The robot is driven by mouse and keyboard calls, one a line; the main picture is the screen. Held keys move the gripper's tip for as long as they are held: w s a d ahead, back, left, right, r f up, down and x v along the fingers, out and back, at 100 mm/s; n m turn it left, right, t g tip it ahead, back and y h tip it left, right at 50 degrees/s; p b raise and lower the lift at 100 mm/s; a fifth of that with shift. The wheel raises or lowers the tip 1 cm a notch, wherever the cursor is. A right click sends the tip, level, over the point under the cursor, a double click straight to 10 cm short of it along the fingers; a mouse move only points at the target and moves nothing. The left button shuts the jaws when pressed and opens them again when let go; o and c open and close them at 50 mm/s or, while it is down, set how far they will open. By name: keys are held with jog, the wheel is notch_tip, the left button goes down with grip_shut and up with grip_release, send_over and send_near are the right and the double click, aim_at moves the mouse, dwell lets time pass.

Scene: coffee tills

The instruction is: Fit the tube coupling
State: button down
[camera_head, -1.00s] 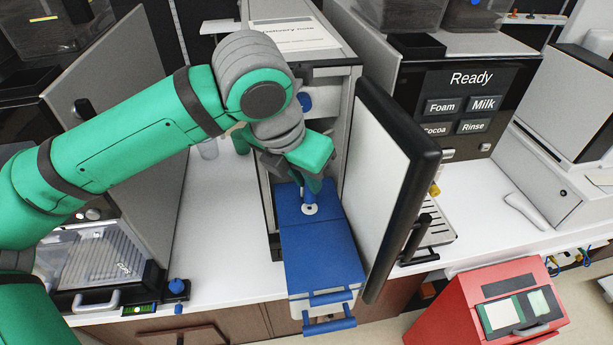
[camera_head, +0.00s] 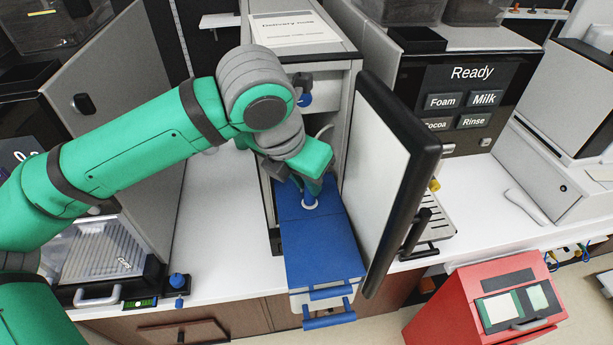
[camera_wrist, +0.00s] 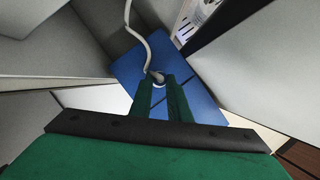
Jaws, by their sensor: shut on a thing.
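The coupling is at a pale round port (camera_head: 311,205) in the blue lid (camera_head: 318,245) of a container on a pulled-out drawer. Whether it is fully seated I cannot tell. In the wrist view, my two green fingers (camera_wrist: 158,82) close around the coupling over the blue lid (camera_wrist: 195,88). A pale tube (camera_wrist: 134,32) curves up from it. The tube (camera_head: 326,131) also shows behind my wrist; the fingers hide most of the coupling.
The cabinet door (camera_head: 390,185) stands open close on the right. A grey panel (camera_head: 120,120) stands on the left, with white counter (camera_head: 215,220) between. Blue drawer handles (camera_head: 330,307) stick out at the front.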

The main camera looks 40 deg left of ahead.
jog(key=shift+w+f, duration=0.1)
jog(key=shift+f, duration=0.1)
jog(key=c, duration=1.6)
grip_release()
jog(key=v, duration=1)
jog(key=shift+s+r, duration=0.25)
jog(key=shift+r, duration=0.1)
